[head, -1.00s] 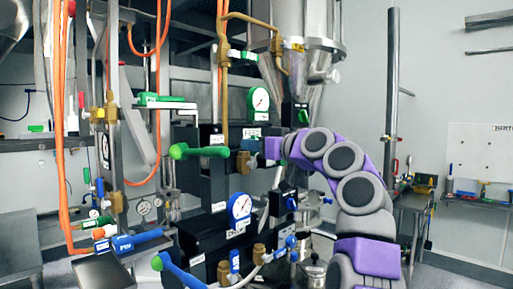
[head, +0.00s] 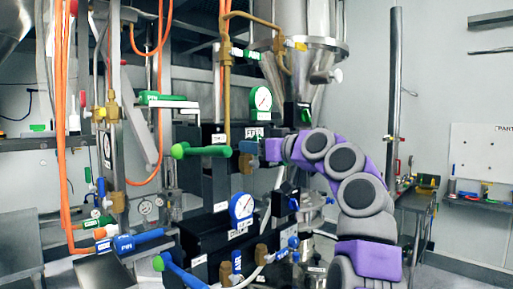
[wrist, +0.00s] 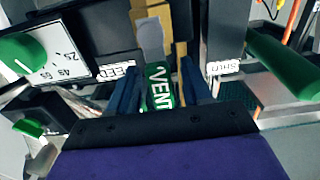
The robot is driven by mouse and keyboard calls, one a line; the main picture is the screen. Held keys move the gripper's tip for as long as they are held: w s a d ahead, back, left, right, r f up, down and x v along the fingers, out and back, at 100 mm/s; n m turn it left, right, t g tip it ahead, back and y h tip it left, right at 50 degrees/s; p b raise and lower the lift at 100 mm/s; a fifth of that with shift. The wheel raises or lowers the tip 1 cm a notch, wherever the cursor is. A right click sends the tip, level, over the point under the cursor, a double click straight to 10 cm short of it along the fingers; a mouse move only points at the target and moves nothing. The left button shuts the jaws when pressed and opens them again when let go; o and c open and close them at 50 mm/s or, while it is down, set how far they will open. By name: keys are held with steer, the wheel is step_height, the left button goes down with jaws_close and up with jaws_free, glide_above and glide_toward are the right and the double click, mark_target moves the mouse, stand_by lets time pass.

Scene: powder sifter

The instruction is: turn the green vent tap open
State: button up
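The green vent tap (wrist: 160,88), with a white VENT label, lies in the middle of the wrist view. Its handle sits between the two blue fingers of my gripper (wrist: 160,92). The fingers flank the handle with narrow gaps showing, so they look open around it rather than clamped. Past the handle are a grey piece and brass pipework (wrist: 180,25). In the head view my gripper (head: 272,150) is beside a brass fitting (head: 247,147). The vent handle is hidden there.
A long green handle (head: 200,151) extends left of the fitting; a green bar (wrist: 285,65) shows at right in the wrist view. A green-rimmed gauge (head: 261,98) stands above and a blue-rimmed gauge (head: 241,206) below. A green knob (wrist: 22,53) is close on the left.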

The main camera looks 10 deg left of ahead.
steer(key=shift+s+r, duration=0.1)
steer(key=shift+d, duration=0.1)
steer(key=b+v, duration=0.2)
steer(key=v, duration=1.5)
steer(key=shift+d, duration=0.1)
